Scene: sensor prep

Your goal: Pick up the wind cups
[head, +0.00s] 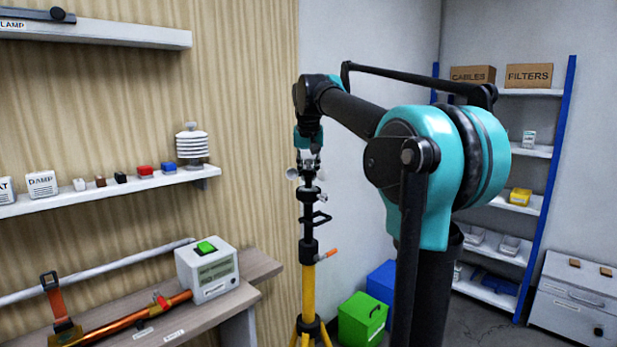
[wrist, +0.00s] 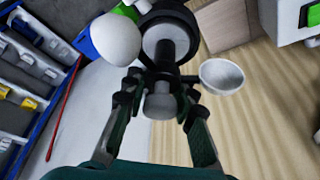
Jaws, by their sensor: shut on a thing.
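The wind cups show in the wrist view as a white cup (wrist: 115,38) on the left and a paler cup (wrist: 222,76) on the right, joined to a grey hub. In the head view they are small, at the top of the mast (head: 308,230) of a yellow-legged tripod. My gripper (wrist: 160,98) is shut on the hub of the wind cups, one finger on each side. In the head view my gripper (head: 308,158) points down from above the mast. I cannot tell whether the cups still touch the mast top.
A wall shelf (head: 110,192) with small blocks and a white louvred shield (head: 192,146) stands left. Below it is a bench with a green-buttoned box (head: 207,272). Green (head: 362,318) and blue bins sit right of the tripod, before a blue-framed rack (head: 548,190).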

